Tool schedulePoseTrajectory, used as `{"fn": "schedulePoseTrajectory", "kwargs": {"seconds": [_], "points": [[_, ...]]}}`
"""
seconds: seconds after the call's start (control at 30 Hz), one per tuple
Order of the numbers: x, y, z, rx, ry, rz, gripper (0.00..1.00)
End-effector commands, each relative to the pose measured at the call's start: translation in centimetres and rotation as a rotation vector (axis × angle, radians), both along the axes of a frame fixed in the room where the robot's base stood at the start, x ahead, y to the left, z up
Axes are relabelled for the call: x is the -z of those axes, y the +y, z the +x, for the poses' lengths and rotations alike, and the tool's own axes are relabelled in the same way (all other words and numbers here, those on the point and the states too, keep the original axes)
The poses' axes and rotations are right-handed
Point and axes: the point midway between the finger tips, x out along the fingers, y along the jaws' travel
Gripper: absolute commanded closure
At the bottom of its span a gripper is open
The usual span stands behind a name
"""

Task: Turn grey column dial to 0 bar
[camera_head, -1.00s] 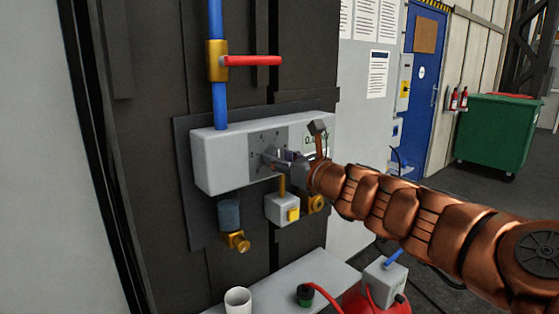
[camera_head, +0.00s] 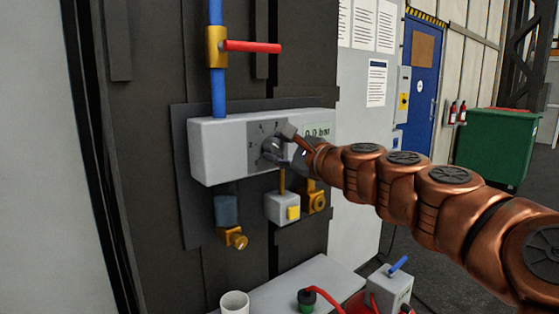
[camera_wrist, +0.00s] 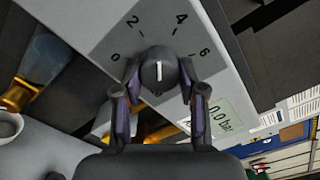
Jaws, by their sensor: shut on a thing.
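The grey dial (camera_wrist: 158,72) is a round knob with a white pointer line, on a panel marked 0, 2, 4 and 6. In the wrist view the line stands upright, in the direction between 2 and 4. The display (camera_wrist: 212,118) reads 0.0 bar. My gripper (camera_wrist: 159,78) has one finger on each side of the dial and is shut on it. In the head view my gripper (camera_head: 283,150) reaches the dial (camera_head: 269,148) from the right and hides part of it. The display (camera_head: 319,132) is partly visible there.
The white box (camera_head: 217,155) is on a dark column. A blue pipe (camera_head: 218,95) with a red lever (camera_head: 252,46) rises above it. A small box with a yellow button (camera_head: 293,213) and brass fittings hang below. A light shelf (camera_head: 275,290) holds a white cup (camera_head: 234,303).

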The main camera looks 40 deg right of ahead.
Motion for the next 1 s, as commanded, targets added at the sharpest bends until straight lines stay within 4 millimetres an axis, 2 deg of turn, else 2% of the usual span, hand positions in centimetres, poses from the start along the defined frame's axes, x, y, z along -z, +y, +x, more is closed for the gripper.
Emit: {"fn": "schedulePoseTrajectory", "kwargs": {"seconds": [0.03,1.0], "points": [[0.43,0.03,0.02,0.000,0.000,-0.046,0.94],[0.33,-0.02,0.04,0.001,0.019,-0.964,0.94]]}}
